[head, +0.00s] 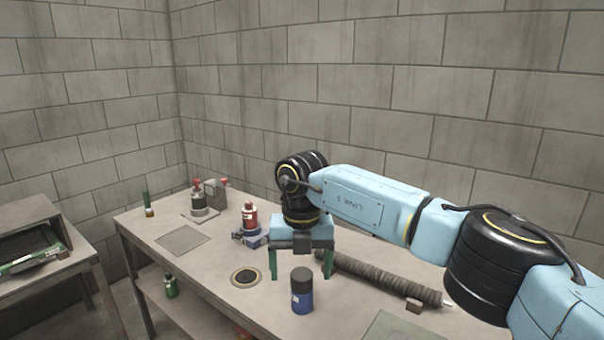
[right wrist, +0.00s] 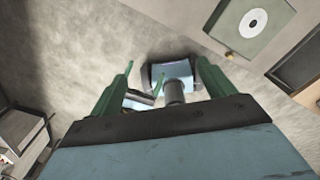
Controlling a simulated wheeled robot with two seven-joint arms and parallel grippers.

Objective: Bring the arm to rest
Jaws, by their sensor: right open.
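My right gripper (head: 300,270) points down over the workbench, its two green fingers wide apart with nothing held between them. The open fingers also show in the right wrist view (right wrist: 166,85). A dark ribbed mesh tube (head: 385,279) lies on the bench to the right of the gripper, with a pale tip at its right end. Its left end is partly hidden by the gripper. My left gripper is out of view.
A red bottle (head: 249,216), a round dark-ringed disc (head: 246,278) and a flat square plate (head: 182,240) are to the left.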

